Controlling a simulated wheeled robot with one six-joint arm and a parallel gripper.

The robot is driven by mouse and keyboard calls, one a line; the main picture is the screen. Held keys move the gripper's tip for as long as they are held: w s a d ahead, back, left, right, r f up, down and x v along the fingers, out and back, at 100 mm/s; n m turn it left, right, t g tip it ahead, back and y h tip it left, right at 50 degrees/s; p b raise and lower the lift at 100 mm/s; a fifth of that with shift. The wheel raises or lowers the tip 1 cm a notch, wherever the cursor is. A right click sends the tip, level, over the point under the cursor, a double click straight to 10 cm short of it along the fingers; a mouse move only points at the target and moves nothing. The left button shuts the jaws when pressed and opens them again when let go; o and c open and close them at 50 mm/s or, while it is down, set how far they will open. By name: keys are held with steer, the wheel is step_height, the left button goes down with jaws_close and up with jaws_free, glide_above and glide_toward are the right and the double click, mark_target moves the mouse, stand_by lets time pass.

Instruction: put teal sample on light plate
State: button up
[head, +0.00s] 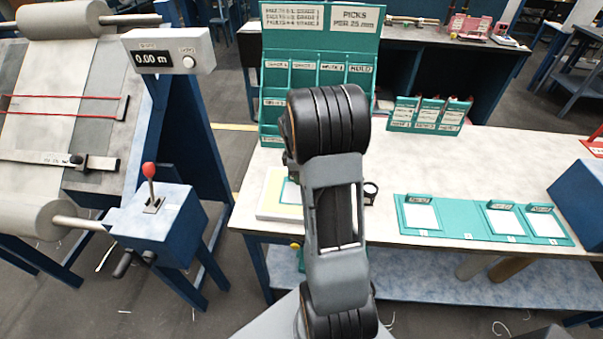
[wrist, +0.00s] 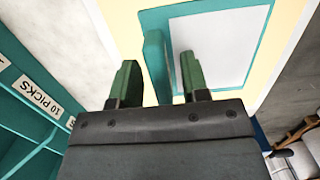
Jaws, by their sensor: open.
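In the wrist view, my gripper (wrist: 158,66) is open, with its two green fingers apart. An upright teal tab (wrist: 154,58) stands between the fingers; I cannot tell whether either finger touches it. The tab rises at the edge of a flat teal-bordered sample (wrist: 178,12) with a pale grey-white middle. The sample lies on a pale yellow surface (wrist: 125,22), apparently the light plate. In the head view, this light plate (head: 268,205) lies at the left end of the bench, with the sample mostly hidden behind my arm. My gripper is hidden there too.
A teal rack (head: 315,50) stands behind the plate, and its edge shows left in the wrist view. A dark round object (head: 370,192) sits right of my arm. A teal strip (head: 465,222) with white squares lies farther right. A blue lever box (head: 155,225) stands left.

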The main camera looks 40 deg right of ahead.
step_height(320, 180, up, 12)
steer(key=w+a+f, duration=0.1)
steer(key=s+a+r+m+t, duration=0.1)
steer(key=s+a+m, duration=0.3)
steer(key=a, duration=0.5)
steer(key=s+a+r+m+t+y, duration=0.1)
steer(key=s+a+m+t, duration=0.3)
steer(key=s+a, duration=0.5)
steer(key=shift+s+a+r+m, duration=0.15)
steer(key=shift+a+r+m, duration=0.5)
steer(key=shift+a, duration=0.15)
